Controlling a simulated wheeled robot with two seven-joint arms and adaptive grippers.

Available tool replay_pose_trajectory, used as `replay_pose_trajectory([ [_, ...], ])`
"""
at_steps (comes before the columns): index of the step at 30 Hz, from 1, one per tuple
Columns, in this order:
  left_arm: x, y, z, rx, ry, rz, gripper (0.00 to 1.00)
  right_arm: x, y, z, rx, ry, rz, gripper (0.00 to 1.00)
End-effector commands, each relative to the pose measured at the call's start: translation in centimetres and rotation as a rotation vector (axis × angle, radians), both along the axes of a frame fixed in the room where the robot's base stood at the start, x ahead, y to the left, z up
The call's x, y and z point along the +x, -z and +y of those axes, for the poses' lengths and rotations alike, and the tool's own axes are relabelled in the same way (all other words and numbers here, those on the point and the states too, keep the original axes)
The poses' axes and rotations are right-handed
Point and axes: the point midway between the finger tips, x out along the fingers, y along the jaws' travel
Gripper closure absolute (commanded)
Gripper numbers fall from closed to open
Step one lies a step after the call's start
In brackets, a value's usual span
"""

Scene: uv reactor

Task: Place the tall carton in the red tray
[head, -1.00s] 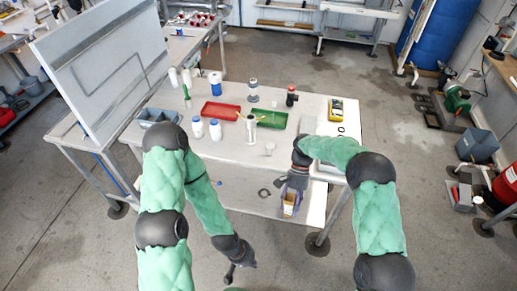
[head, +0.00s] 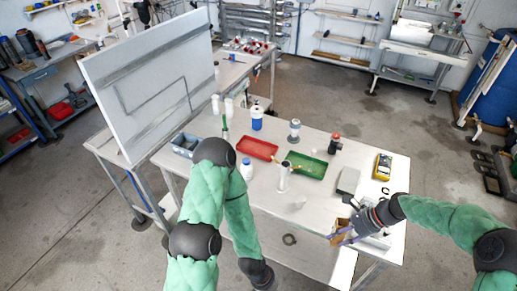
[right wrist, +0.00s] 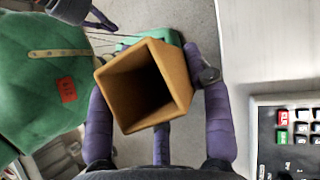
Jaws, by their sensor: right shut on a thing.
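The tall carton (head: 341,238) is a brown, open-topped box at the table's front right. In the right wrist view the carton (right wrist: 135,92) shows its dark hollow inside, between purple fingers. My right gripper (head: 346,231) is shut on it; it also shows in the right wrist view (right wrist: 160,100). The red tray (head: 257,148) lies farther back, left of the green tray, and looks empty apart from a yellow-handled item at its right edge.
The green tray (head: 306,165), a grey box (head: 348,180) and a yellow meter (head: 383,166) stand on the table. A white cylinder (head: 283,178) and a small clear cup (head: 299,202) stand before the trays. A keypad device (right wrist: 290,135) is right of the carton.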

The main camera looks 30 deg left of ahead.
Motion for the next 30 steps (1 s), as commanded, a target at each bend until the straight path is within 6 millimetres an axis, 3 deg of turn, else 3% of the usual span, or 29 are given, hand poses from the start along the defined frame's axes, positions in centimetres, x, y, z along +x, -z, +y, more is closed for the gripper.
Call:
replay_pose_trajectory([
  [9,0.0,0.0,0.0,0.000,0.000,0.000,1.00,2.6,-3.7,-3.7,0.000,0.718,-0.001,0.81],
  [15,0.0,0.0,0.0,0.000,0.000,0.000,1.00,3.2,-4.8,-7.0,-0.002,1.125,0.003,0.81],
  [21,0.0,0.0,0.0,0.000,0.000,0.000,1.00,2.9,-5.2,-9.3,-0.003,1.362,0.000,0.81],
  [30,0.0,0.0,0.0,0.000,0.000,0.000,1.00,2.3,-5.4,-11.3,-0.002,1.570,-0.002,0.81],
])
